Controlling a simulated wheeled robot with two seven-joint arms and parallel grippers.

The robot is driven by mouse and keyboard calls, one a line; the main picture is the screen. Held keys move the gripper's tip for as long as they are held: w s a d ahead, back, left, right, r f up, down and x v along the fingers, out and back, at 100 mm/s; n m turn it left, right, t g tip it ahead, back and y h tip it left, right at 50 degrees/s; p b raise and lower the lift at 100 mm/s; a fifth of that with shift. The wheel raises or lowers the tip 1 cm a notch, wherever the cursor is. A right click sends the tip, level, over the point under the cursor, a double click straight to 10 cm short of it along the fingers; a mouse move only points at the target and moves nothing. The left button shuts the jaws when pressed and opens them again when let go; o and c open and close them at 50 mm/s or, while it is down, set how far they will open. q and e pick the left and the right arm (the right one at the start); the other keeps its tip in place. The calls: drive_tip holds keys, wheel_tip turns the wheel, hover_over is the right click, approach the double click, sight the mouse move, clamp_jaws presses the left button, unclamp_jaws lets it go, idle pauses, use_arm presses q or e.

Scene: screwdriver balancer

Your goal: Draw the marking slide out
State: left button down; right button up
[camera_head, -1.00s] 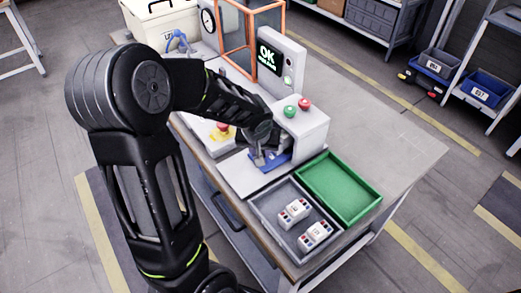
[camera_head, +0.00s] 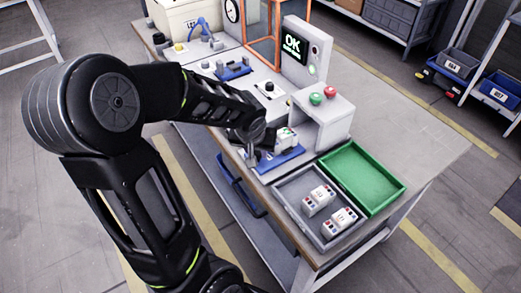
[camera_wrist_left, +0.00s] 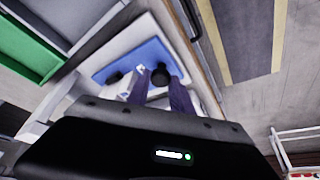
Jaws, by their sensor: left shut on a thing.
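The marking slide (camera_head: 284,160) is a blue plate at the foot of the white marking station (camera_head: 330,125), projecting from its open side. A white part (camera_head: 287,138) sits on it, partly hidden by my gripper. My left gripper (camera_head: 254,158) is at the slide's outer end. In the left wrist view the blue slide (camera_wrist_left: 128,57) lies below the two fingers, with a dark knob (camera_wrist_left: 160,77) at their tips. The left gripper (camera_wrist_left: 158,88) is shut on the slide there; the exact contact is partly hidden. My right gripper is not in view.
A grey tray (camera_head: 283,200) with white modules (camera_head: 318,199) and an empty green tray (camera_head: 362,178) lie to the right of the slide. A screen (camera_head: 295,46) reads OK. Another blue fixture (camera_head: 235,72) stands further back. The bench's right end is clear.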

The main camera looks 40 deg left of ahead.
use_arm(q)
drive_tip(key=shift+s+f, duration=0.1)
drive_tip(key=shift+s, duration=0.05)
drive_tip(key=c, duration=1.2)
unclamp_jaws()
drive_tip(key=shift+a, duration=0.1)
drive_tip(key=shift+o, duration=0.2)
drive_tip(key=v, duration=0.8)
drive_tip(key=shift+s+f, duration=0.1)
